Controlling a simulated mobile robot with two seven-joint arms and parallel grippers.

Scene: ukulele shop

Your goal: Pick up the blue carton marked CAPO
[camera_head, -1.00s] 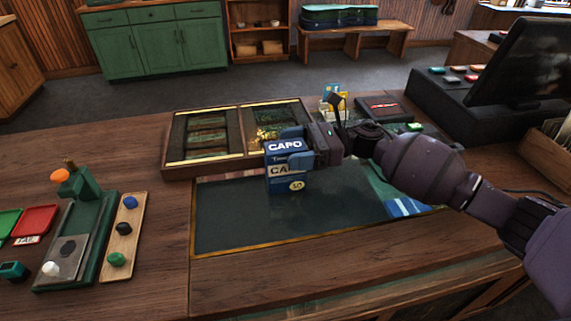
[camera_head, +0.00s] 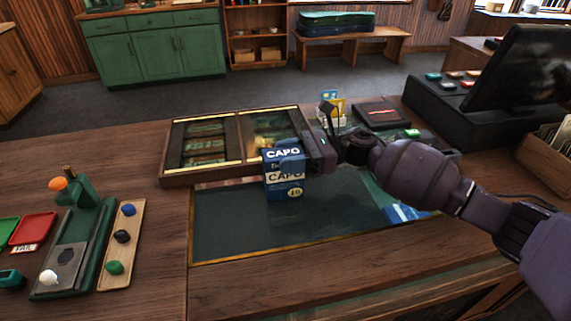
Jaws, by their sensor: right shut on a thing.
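The blue carton marked CAPO (camera_head: 284,177) is upright over the dark glass panel at the middle of the counter. Its front shows a white band and a small yellowish badge near the bottom. My right gripper (camera_head: 304,155) reaches in from the right and is shut on the carton; its fingertips are mostly hidden by the carton. I cannot tell whether the carton's base touches the glass. My left gripper is not in view.
A wooden tray with compartments (camera_head: 178,181) lies just behind the carton. A green device (camera_head: 92,212) and a board with picks (camera_head: 110,285) stand left. A dark monitor (camera_head: 515,70) stands at back right. The dark glass panel (camera_head: 235,235) is clear in front.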

